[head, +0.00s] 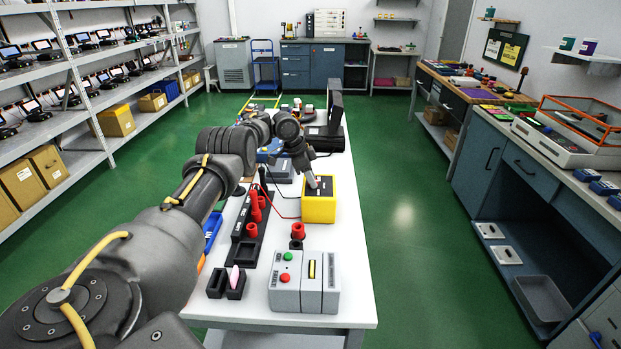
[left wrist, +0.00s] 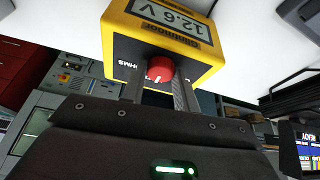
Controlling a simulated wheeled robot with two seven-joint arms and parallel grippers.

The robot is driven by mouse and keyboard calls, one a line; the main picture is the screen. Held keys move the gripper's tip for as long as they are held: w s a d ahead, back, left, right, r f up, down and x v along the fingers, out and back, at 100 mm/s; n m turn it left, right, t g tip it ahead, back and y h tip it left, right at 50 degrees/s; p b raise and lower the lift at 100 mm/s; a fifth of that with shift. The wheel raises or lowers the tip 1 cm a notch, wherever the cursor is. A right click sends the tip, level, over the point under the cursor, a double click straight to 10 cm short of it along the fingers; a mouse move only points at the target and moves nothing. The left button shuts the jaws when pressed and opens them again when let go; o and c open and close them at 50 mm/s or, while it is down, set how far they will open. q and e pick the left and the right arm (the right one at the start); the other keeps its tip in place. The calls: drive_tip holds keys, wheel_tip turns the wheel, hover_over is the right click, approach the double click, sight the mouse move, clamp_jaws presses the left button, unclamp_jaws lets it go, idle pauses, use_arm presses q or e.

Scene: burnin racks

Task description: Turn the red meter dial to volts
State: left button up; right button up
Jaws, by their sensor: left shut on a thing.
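The yellow meter (head: 319,209) stands on the white bench in the head view, with thin red and black leads running to it. In the left wrist view the meter (left wrist: 190,49) shows a display reading 12.6 V and a partly hidden label ending in "HMS". Its red dial (left wrist: 160,69) carries a white mark. My left gripper (head: 312,184) reaches the meter's dark face from the far left side. In the left wrist view the fingers of the left gripper (left wrist: 160,84) are on either side of the dial, shut on it. The dial is hidden in the head view. My right gripper is not in view.
A grey box with green and red buttons (head: 304,283) stands at the near bench end. Red cylinders stand on a black strip (head: 246,241) left of the meter. Bare bench (head: 352,265) is to the right.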

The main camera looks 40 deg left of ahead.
use_arm(q)
drive_tip(key=o, duration=1)
drive_tip(key=shift+s+a, duration=0.15)
drive_tip(key=shift+s, duration=0.1)
drive_tip(key=shift+w, duration=0.1)
drive_tip(key=shift+p+v, duration=0.75)
drive_tip(key=shift+v, duration=4.65)
